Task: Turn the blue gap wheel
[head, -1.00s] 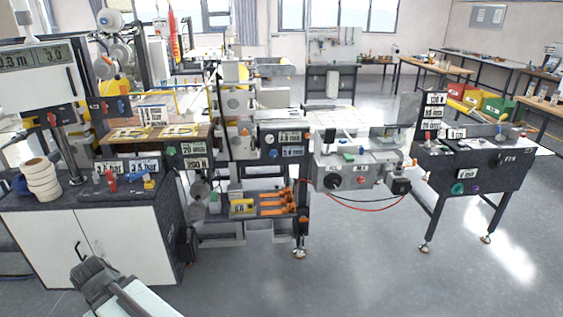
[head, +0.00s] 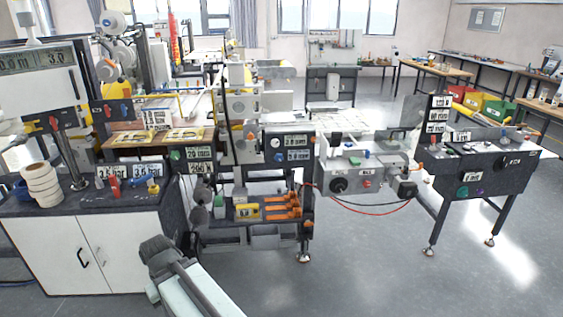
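A small blue wheel (head: 279,157) sits on the front of a dark panel (head: 267,150) at the middle machine, below a white dial and beside white number labels. The labels are too small to tell surely which one is the gap wheel. My gripper (head: 153,247) is at the bottom left, in front of the white cabinet and well apart from all the knobs. Its fingers are too unclear to tell open from shut.
The white cabinet (head: 75,262) stands close at the left, with white rolls (head: 42,183) on top. Orange-handled tools (head: 283,207) lie on a low shelf. A red cable (head: 365,212) hangs at the right machine. The grey floor (head: 370,275) in front is clear.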

